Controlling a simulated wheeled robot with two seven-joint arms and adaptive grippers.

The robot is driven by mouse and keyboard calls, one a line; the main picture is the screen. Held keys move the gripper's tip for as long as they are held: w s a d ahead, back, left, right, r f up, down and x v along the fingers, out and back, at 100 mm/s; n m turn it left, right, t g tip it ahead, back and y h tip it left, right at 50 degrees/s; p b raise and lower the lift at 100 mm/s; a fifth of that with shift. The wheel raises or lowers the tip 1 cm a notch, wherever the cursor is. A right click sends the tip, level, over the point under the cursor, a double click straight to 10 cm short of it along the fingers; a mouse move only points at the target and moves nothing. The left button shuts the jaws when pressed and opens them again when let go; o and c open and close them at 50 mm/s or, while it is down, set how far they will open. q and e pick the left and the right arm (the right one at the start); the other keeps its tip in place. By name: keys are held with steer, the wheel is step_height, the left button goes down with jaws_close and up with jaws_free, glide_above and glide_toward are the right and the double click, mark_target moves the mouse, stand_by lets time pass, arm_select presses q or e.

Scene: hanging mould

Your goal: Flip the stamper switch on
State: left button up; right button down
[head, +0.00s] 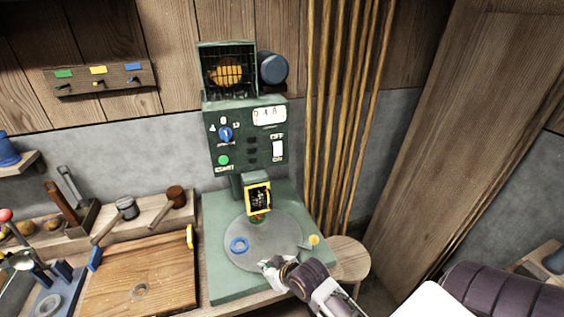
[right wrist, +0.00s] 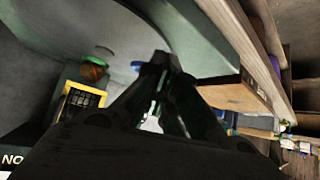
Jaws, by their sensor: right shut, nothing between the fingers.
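The green stamper machine (head: 225,178) stands at the centre of the head view. A white switch (head: 278,148) is on the right side of its panel, with OFF lettering above it; I cannot tell its position. My right gripper (head: 264,265) is low over the front of the machine's round grey plate, well below the switch and apart from it. Its fingers (right wrist: 162,65) are shut and hold nothing. My left gripper is not in view.
A yellow-framed stamping head (head: 258,198) hangs above the round plate (head: 262,258). A blue ring (head: 239,244) lies on the plate. The panel has a blue knob (head: 225,134) and a green button (head: 224,160). A wooden board (head: 145,275) lies left; a round stool (head: 348,258) stands right.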

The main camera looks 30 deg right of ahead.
steer(key=w+d+r+t, duration=0.5)
steer(key=w+r+t, duration=0.4)
steer(key=w, duration=0.2)
steer(key=s+d+r+m+t+h, duration=0.2)
steer(key=d+r+m+t+h, duration=0.3)
steer(key=d, duration=0.5)
steer(key=shift+d+r+t+h, duration=0.35)
steer(key=shift+r+t+h, duration=0.65)
steer(key=shift+r+h, duration=0.5)
steer(key=p, duration=0.2)
glide_toward(278, 146)
step_height(278, 146, up, 3)
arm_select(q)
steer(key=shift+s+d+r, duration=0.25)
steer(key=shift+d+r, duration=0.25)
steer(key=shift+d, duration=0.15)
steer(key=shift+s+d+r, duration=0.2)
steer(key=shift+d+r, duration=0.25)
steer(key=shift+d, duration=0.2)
arm_select(e)
steer(key=shift+w+d+f, duration=0.1)
steer(key=shift+w+d, duration=0.15)
steer(key=shift+w, duration=0.6)
steer(key=shift+w+d+f, duration=0.1)
steer(key=shift+w+d, duration=0.1)
steer(key=shift+w, duration=0.65)
